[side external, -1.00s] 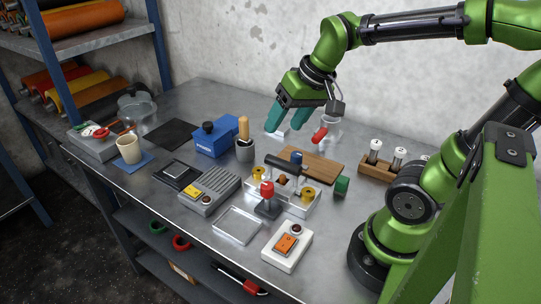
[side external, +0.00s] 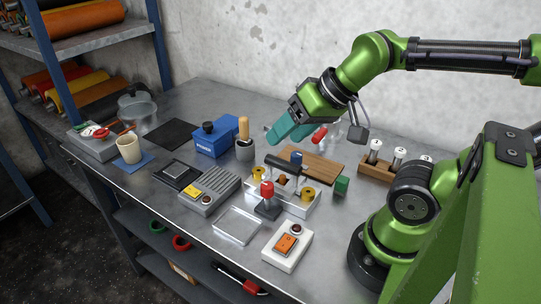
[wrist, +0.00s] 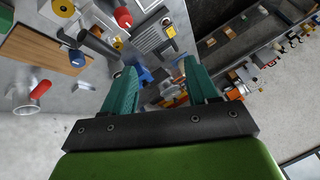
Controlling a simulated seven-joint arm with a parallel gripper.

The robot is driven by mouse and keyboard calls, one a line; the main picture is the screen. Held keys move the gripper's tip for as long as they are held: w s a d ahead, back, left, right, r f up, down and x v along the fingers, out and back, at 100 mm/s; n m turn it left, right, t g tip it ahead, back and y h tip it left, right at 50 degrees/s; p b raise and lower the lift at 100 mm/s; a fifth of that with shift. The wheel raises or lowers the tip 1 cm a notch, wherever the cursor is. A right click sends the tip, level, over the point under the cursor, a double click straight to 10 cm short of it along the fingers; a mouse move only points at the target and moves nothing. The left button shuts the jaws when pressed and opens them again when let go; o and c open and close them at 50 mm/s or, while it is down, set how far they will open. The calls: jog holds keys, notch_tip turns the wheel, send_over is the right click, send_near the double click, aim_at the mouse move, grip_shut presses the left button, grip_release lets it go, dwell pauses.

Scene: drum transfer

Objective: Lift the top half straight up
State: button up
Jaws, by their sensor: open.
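I cannot tell which object the task's top half belongs to. My gripper (side external: 281,132) is open and empty above the back of the bench, its teal fingers tilted down to the left. It also shows in the wrist view (wrist: 158,76), with nothing between its fingers. A clear vessel with a red handle (side external: 320,134) is just right of the fingers, apart from them; it is at the left in the wrist view (wrist: 38,91). A white tray (side external: 302,209) with yellow spools (side external: 308,193) and a black roller (side external: 281,165) stands in front of the gripper.
A wooden board (side external: 318,167) lies behind the tray. A blue box (side external: 215,139) and a grey cup with a wooden-handled tool (side external: 244,150) stand left of the gripper. A red-knobbed lever (side external: 267,190) and a switch box (side external: 287,246) are in front. A rack of vials (side external: 378,168) is right.

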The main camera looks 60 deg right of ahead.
jog(key=g, duration=0.4)
send_over(283, 168)
jog(key=f, duration=0.2)
jog(key=d+n+g, duration=0.3)
jog(key=d+n, duration=0.1)
jog(key=f, duration=0.3)
jog(key=a+f, duration=0.1)
jog(key=f, duration=0.2)
jog(key=a+f, duration=0.1)
jog(key=f, duration=0.3)
jog(key=shift+w+a+f, duration=0.1)
jog(key=shift+a+f, duration=0.05)
jog(key=shift+f, duration=0.75)
jog(key=shift+w+a+f, duration=0.1)
jog(key=shift+w+f, duration=0.05)
jog(key=shift+f, duration=0.7)
jog(key=shift+w+a+f, duration=0.1)
jog(key=shift+a+f, duration=0.05)
jog(key=shift+f, duration=0.75)
jog(key=shift+f, duration=0.2)
grip_shut()
